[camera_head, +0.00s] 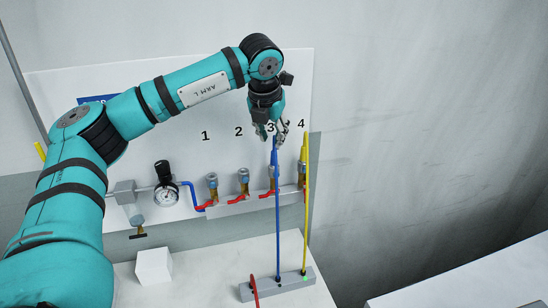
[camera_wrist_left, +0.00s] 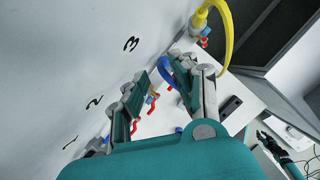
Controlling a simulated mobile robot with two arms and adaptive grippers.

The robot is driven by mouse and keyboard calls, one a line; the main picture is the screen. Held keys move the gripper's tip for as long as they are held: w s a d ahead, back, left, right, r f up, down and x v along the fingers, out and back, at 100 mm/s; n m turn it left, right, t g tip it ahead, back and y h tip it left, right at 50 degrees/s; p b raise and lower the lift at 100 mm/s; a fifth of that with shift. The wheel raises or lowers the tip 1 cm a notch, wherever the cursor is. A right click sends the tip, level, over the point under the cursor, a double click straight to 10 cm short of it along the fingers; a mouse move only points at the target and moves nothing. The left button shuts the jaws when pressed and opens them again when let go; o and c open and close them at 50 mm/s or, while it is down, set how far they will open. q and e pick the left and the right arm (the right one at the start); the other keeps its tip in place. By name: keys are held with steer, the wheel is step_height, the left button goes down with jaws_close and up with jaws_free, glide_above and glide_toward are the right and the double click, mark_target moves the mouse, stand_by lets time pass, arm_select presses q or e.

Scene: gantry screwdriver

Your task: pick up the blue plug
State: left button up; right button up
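The blue hose (camera_head: 277,215) rises from a grey block on the table to a narrow bend in front of the wall panel near number 3. Its blue upper end also shows in the left wrist view (camera_wrist_left: 165,72), between and beyond my fingers. I cannot make out the plug itself clearly; it seems to be at the valve below number 3. My left gripper (camera_head: 271,132) is just above the blue bend, pointing down. In the left wrist view its fingers (camera_wrist_left: 157,88) stand apart with a gap. I cannot tell if they touch the hose.
A yellow hose (camera_head: 305,220) stands close to the right, by valve 4. A red hose (camera_head: 254,290) leaves the grey block (camera_head: 296,284). A pressure gauge (camera_head: 166,197) and red-handled valves are on the panel. A white cube (camera_head: 154,265) sits on the table. A dark, teal-edged part (camera_wrist_left: 272,145) may be mine.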

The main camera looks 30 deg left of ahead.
mark_target(274, 152)
arm_select(q)
steer(key=shift+w+f, duration=0.15)
steer(key=shift+f, duration=0.3)
steer(key=shift+f+p, duration=0.3)
steer(key=shift+p, duration=0.1)
steer(key=p+x, duration=0.1)
steer(key=x, duration=0.2)
steer(key=shift+w+f, duration=0.1)
steer(key=shift+f, duration=0.3)
steer(key=shift+w+f+p, duration=0.15)
steer(key=shift+f+p, duration=0.15)
jaws_close()
